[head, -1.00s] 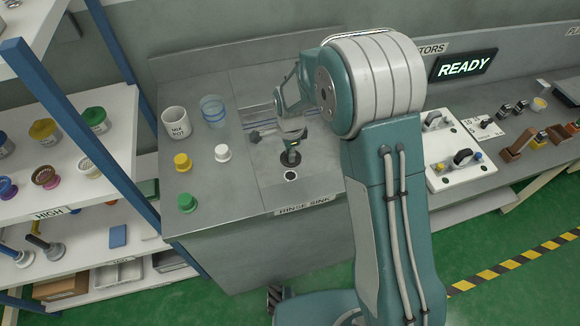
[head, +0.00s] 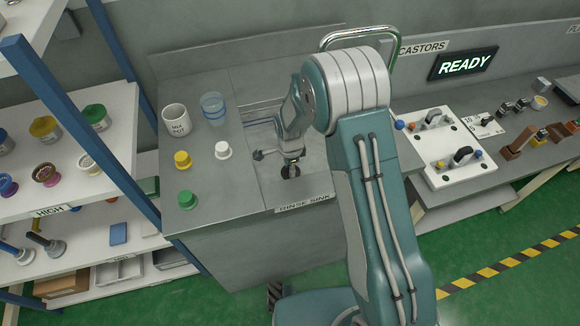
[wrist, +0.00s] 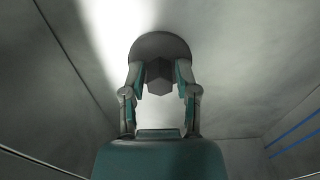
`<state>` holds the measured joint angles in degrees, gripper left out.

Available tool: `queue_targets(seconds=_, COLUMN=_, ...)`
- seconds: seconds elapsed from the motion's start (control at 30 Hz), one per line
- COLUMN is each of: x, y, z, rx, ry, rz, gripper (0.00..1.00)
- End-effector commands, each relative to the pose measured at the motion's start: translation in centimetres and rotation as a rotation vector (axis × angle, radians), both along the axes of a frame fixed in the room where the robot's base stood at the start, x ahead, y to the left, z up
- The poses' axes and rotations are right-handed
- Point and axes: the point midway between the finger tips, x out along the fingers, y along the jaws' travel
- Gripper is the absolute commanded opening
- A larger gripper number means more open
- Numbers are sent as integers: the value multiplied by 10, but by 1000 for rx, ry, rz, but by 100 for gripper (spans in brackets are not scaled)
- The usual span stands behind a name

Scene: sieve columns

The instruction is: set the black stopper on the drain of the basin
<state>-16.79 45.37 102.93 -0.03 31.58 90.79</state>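The black stopper (wrist: 160,45) shows in the wrist view as a dark round disc with a blocky knob (wrist: 159,78) on the near side. My gripper (wrist: 160,82) has one finger on each side of this knob, with the tips close against it.
A white mug (head: 176,121), a blue clear cup (head: 213,109) and yellow (head: 182,160), white (head: 222,150) and green (head: 187,200) stoppers stand left of the basin. A tall faucet (head: 362,36) rises behind my arm. A shelf (head: 110,165) stands at the left.

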Motion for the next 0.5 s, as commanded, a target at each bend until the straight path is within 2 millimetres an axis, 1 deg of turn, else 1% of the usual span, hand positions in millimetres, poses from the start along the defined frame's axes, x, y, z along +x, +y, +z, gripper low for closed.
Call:
queue_targets(seconds=0.37, x=0, y=0, z=1, rx=0, ry=0, rz=0, gripper=63)
queue_targets(seconds=0.47, x=0, y=0, z=6, rx=1, ry=-2, rz=0, gripper=63)
queue_targets(seconds=0.5, x=1, y=0, z=11, rx=1, ry=-3, rz=0, gripper=63)
